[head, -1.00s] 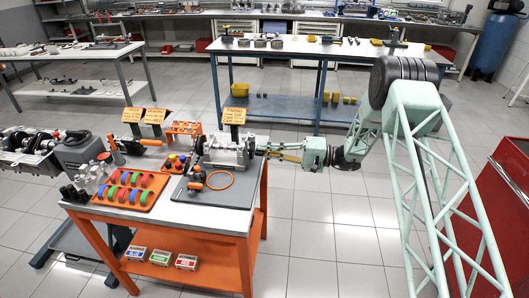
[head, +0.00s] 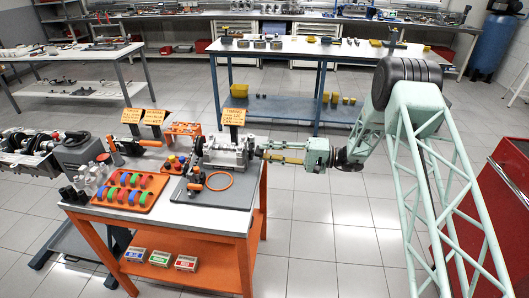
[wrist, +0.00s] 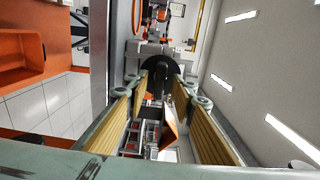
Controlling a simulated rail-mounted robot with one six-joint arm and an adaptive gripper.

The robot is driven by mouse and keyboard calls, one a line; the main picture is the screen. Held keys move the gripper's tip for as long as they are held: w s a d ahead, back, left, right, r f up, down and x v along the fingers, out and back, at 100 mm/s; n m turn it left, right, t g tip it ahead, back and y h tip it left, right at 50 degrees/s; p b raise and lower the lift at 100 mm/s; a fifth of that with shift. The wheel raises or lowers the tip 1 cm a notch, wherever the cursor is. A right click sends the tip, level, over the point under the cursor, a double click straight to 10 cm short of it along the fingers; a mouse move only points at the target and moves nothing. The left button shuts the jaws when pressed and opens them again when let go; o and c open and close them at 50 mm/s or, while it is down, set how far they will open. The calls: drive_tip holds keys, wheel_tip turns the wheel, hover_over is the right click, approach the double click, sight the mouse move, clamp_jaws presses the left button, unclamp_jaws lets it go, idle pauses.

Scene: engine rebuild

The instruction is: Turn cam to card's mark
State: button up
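The grey engine block (head: 222,152) stands at the bench's right end, with the orange timing card (head: 234,117) upright behind it; its print is too small to read. My gripper (head: 262,152) reaches in from the right, level, at the block's right end. In the wrist view, its two yellow-padded fingers (wrist: 165,80) stand apart, one each side of a dark shaft at the cam end. A black disc (wrist: 163,66) lies just past the fingertips. A gap shows between the pads; contact with the shaft is not clear. The cam's mark cannot be made out.
A grey mat (head: 238,198) with an orange ring (head: 219,181) lies before the block. An orange tray (head: 118,203) of coloured bearing shells is at left. More cards stand behind. The floor right of the bench is clear; a red cabinet (head: 500,205) stands far right.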

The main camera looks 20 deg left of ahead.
drive_tip(key=w+d, duration=0.2)
drive_tip(key=d, duration=0.8)
drive_tip(key=shift+d, duration=0.35)
drive_tip(key=s+d+r+h, duration=0.3)
drive_tip(key=s+d+r, duration=0.1)
drive_tip(key=s+r, duration=0.45)
drive_tip(key=s+d+r+h, duration=0.3)
drive_tip(key=s+d+r, duration=0.1)
drive_tip(key=s+r, duration=0.4)
drive_tip(key=s+d+r+h, duration=0.2)
drive_tip(key=s+d+r, duration=0.2)
drive_tip(key=s+r, duration=0.4)
drive_tip(key=s+d+r+t+h, duration=0.2)
drive_tip(key=s+d+h, duration=0.1)
drive_tip(key=s+d, duration=0.5)
drive_tip(key=s+d+r+m+t+h, duration=0.1)
drive_tip(key=s+d+r+t+h, duration=0.2)
drive_tip(key=s+d, duration=0.6)
drive_tip(key=s+d+r+m+t+h, duration=0.1)
drive_tip(key=s+d+r+t+h, duration=0.1)
drive_tip(key=s+d, duration=0.6)
drive_tip(key=shift+s+d+r+h, duration=0.2)
drive_tip(key=shift+s+r+h, duration=0.45)
drive_tip(key=shift+s, duration=3.1)
drive_tip(key=shift+f, duration=0.2)
